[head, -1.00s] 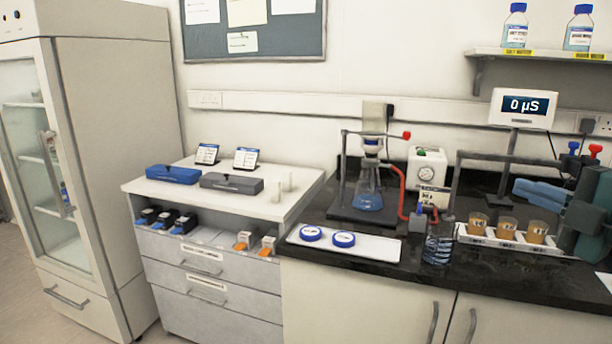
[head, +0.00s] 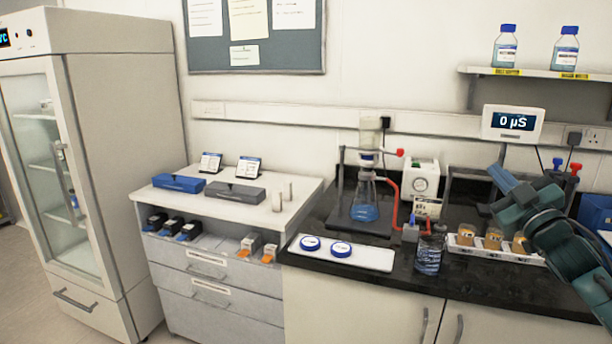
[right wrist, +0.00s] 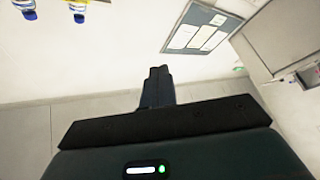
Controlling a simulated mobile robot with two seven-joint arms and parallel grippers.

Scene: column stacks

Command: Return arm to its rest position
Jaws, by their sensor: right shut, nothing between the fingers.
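My right arm enters the head view from the right, over the right part of the black counter. Its blue-tipped gripper (head: 502,178) points up and to the left, in front of the wall below the display. In the right wrist view the two dark fingers (right wrist: 157,73) are together with nothing between them. The wrist view is upside down, with wall and notice board beyond the fingertips. My left gripper is not in view.
A tray of amber-filled cups (head: 466,238) and a clear beaker (head: 429,253) stand near my right arm. Left of them are a filter flask (head: 364,205), a white pump (head: 421,179) and a white tray (head: 375,258). A shelf (head: 540,74) with two bottles hangs above.

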